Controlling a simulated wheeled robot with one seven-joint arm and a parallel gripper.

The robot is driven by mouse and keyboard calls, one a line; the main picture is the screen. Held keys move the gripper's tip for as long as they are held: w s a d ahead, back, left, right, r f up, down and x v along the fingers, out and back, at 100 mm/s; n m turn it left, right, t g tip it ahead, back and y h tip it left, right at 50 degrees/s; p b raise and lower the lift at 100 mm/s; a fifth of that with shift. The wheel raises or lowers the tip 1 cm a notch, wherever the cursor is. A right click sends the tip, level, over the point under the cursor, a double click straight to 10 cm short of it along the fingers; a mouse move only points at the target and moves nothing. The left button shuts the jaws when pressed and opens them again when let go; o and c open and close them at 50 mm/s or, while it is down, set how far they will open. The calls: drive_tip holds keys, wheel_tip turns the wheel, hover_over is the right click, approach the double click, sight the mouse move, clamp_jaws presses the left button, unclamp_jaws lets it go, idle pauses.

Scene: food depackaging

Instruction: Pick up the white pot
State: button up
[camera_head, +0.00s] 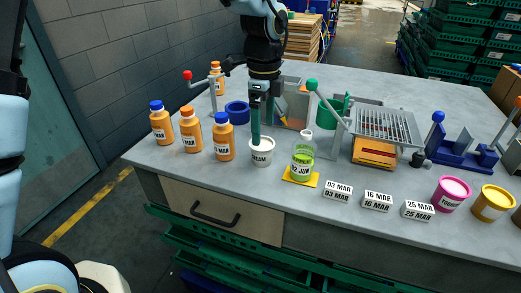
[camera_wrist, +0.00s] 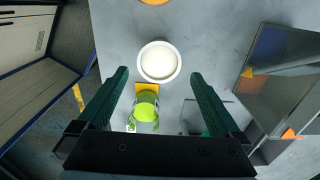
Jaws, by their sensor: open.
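The white pot (camera_head: 262,152) stands upright on the grey table near its front edge, with a dark label on its side. In the wrist view the white pot (camera_wrist: 159,61) shows from above as a round white top. My gripper (camera_head: 261,137) points down over the pot with its green fingers apart. In the wrist view my gripper (camera_wrist: 159,73) is open and empty, with one fingertip to each side of the pot and clear gaps between. In the head view the left finger's tip overlaps the pot's rim; I cannot tell the exact height between them.
A green-filled bottle (camera_head: 303,160) on a yellow square stands close right of the pot. An orange bottle with blue cap (camera_head: 224,137) stands close left. Grey bins (camera_head: 292,110) stand behind. Date blocks (camera_head: 338,191) and a pink tub (camera_head: 451,195) lie farther right.

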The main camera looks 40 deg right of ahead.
sight(262, 143)
drive_tip(key=shift+w+a+f+p, duration=0.1)
drive_tip(key=shift+f+p, duration=0.45)
drive_tip(key=shift+f, duration=0.95)
drive_tip(key=shift+a+f+p, duration=0.1)
drive_tip(key=shift+f+p, duration=0.45)
drive_tip(key=shift+f, duration=0.95)
drive_tip(key=shift+c, duration=0.4)
drive_tip(key=c, duration=1.2)
drive_tip(key=shift+c, duration=0.2)
